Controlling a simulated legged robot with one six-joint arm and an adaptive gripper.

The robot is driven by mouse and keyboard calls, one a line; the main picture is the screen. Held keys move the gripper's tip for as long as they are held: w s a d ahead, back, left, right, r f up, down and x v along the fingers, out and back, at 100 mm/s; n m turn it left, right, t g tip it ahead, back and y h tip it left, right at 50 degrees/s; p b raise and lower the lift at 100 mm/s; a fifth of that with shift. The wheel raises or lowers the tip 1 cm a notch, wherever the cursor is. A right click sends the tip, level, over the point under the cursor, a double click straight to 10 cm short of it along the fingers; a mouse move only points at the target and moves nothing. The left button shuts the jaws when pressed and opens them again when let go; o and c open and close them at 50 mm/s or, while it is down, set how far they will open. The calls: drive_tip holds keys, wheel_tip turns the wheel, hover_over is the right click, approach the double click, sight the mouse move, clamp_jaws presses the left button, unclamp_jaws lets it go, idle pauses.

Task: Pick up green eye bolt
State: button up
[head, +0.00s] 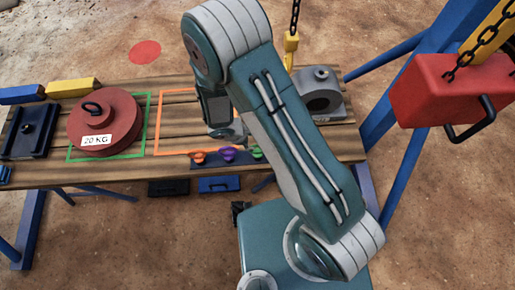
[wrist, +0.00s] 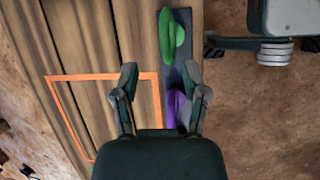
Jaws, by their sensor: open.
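The green eye bolt (head: 258,150) stands at the right end of a dark strip on the bench's front edge, partly hidden by my arm in the head view. In the wrist view the green eye bolt (wrist: 171,38) lies beyond my fingertips, near the right finger's side. My gripper (wrist: 162,84) is open, with nothing held between its fingers. A purple eye bolt (wrist: 176,106) shows between the fingers, nearer my palm. In the head view my arm hides most of the gripper.
Purple (head: 227,154) and orange (head: 198,156) eye bolts stand left of the green one on the dark strip (head: 207,163). A red 20 KG weight (head: 105,122) sits at the left. A red block (head: 448,92) hangs from a chain at the right. The orange-outlined area (wrist: 103,77) looks clear.

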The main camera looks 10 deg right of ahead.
drive_tip(key=shift+s+x, duration=0.15)
drive_tip(key=shift+x, duration=1.3)
drive_tip(key=shift+s+x, duration=0.15)
drive_tip(key=shift+x, duration=1.35)
drive_tip(key=shift+d, duration=0.15)
clamp_jaws()
